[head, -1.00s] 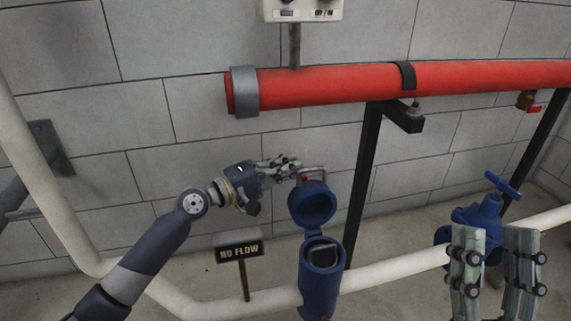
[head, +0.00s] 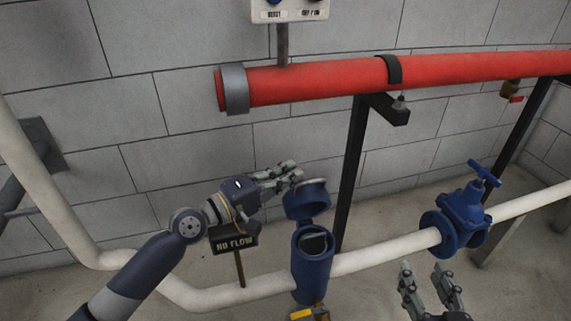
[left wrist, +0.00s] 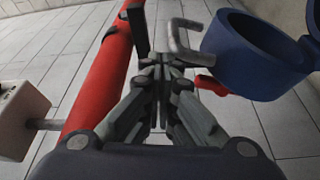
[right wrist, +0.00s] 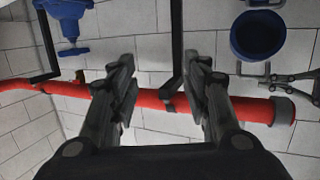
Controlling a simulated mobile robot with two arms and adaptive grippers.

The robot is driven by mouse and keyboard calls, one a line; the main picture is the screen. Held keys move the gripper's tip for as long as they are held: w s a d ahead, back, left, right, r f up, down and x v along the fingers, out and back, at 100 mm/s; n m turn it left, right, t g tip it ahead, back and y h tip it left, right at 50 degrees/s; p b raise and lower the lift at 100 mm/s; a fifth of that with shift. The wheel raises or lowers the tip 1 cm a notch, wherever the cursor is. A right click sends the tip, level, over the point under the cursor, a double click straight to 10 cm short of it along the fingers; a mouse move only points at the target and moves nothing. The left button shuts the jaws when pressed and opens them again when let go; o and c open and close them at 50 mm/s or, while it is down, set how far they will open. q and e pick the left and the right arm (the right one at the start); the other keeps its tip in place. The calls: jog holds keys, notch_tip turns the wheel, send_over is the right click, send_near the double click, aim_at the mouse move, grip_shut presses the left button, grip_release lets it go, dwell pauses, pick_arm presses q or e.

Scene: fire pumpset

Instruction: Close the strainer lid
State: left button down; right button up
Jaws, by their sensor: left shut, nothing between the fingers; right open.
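The blue strainer (head: 312,270) stands on the white pipe with its dark mouth uncovered. Its blue lid (head: 306,205) is raised and tilted above the mouth, on the far side. In the left wrist view the lid (left wrist: 255,55) is at the upper right, with its grey bar handle (left wrist: 183,45) beside my fingertips. My left gripper (head: 294,172) is shut and empty, close to the lid's upper edge; contact is unclear. My right gripper (head: 428,280) is open and empty, low and right of the strainer. The right wrist view shows the lid (right wrist: 258,36) beyond its fingers.
A red pipe (head: 320,82) runs along the wall above, on a black post (head: 350,180). A blue valve (head: 463,215) sits on the white pipe (head: 385,257) at right. A NO FLOW sign (head: 234,242) stands left of the strainer.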

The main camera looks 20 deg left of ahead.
pick_arm(q)
jog(key=shift+s+d, duration=0.3)
jog(key=shift+s, duration=0.05)
pick_arm(e)
jog(key=shift+s+d+f+g+h, duration=0.15)
jog(key=shift+f+g, duration=0.1)
jog(key=shift+f, duration=0.2)
jog(key=shift+s+d+f+g+h, duration=0.1)
jog(key=shift+s+f+g, duration=0.15)
jog(key=shift+f, duration=0.2)
jog(key=shift+s+d+f+g+h, duration=0.1)
jog(key=shift+f+g, duration=0.2)
jog(key=shift+f, duration=0.15)
jog(key=shift+s+r, duration=0.15)
jog(key=shift+s, duration=0.05)
